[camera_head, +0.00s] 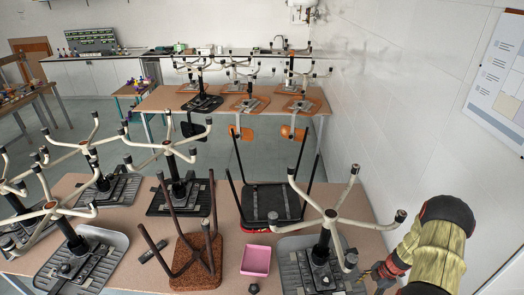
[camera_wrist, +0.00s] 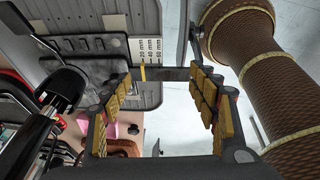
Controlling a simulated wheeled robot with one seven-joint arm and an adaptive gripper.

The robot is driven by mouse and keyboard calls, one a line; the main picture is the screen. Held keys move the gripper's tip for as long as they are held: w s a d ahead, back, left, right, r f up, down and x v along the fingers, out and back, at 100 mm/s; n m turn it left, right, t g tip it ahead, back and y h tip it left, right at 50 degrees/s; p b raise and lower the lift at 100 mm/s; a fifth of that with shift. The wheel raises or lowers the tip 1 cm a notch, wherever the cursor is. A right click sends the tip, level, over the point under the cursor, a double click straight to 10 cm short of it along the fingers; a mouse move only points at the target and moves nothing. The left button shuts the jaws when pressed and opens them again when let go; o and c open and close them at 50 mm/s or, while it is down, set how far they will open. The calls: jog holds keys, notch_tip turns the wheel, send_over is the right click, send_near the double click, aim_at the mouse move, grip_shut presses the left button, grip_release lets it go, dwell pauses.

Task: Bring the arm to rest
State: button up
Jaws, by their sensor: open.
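My arm reaches in from the lower right corner of the head view, in a ribbed yellowish sleeve with red and black parts. My gripper (camera_head: 372,275) is small and partly hidden there, beside the nearest upturned chair (camera_head: 300,270). In the wrist view my gripper (camera_wrist: 165,100) has its two yellow-padded fingers wide apart, with nothing held between them. A grey ribbed chair seat (camera_wrist: 85,75) shows beyond the fingers on the left. I cannot tell whether the gripper touches it.
The near table (camera_head: 110,222) holds several upturned chairs, a brown cork-topped stool (camera_head: 195,262) and a pink tray (camera_head: 256,260). The pink tray also shows in the wrist view (camera_wrist: 109,130). A white wall (camera_head: 390,110) stands close on the right. Another loaded table (camera_head: 160,100) is farther back.

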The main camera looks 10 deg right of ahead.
jog(key=d+r+m+t+h+b, duration=0.1)
jog(key=d+r+m+h+b, duration=0.2)
jog(key=d+r+m+h, duration=0.55)
jog(key=s+a+r+m+g+b, duration=0.1)
jog(key=s+r+m+b, duration=0.15)
jog(key=r, duration=0.25)
jog(key=s+a+r+m+g+b, duration=0.1)
jog(key=a+r+m+b, duration=0.15)
jog(key=r+m, duration=0.2)
jog(key=s+a+r+t+y+b, duration=0.1)
jog(key=s+a+b, duration=0.3)
jog(key=a+b, duration=0.4)
jog(key=s+a+r+m+t+y+b, duration=0.1)
jog(key=s+a+b, duration=0.3)
jog(key=a, duration=1.4)
jog(key=s+a+r+t+y+b, duration=0.3)
jog(key=s+a+b, duration=0.2)
jog(key=a+b, duration=0.8)
jog(key=shift+a+r+m+t, duration=0.25)
jog(key=shift+m+t, duration=0.05)
jog(key=shift+m, duration=0.05)
